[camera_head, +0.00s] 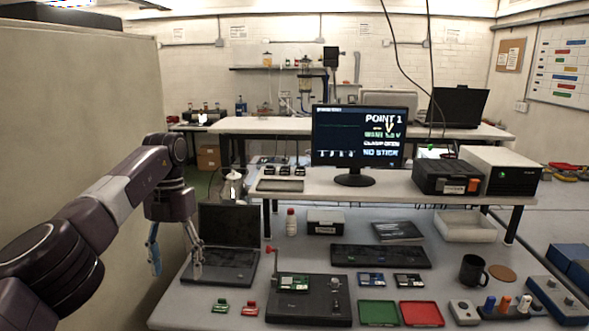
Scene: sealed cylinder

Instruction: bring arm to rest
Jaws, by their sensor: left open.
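My left arm comes in from the left, bends at its elbow and hangs its gripper (174,262) downward at the left edge of the grey work table (190,305). The left gripper is open, with its two fingers apart and nothing seen between them. One finger is out past the table's left edge in the picture, and the other shows in front of the open black laptop (230,232). I cannot tell whether that finger touches the laptop. My right gripper is not in view.
A tall beige partition (70,120) stands behind my left arm. The table holds a black device (308,302), a green tray (379,313), a red tray (421,314), a black mug (473,270) and a keyboard (380,256). A monitor (358,138) stands on the raised shelf behind.

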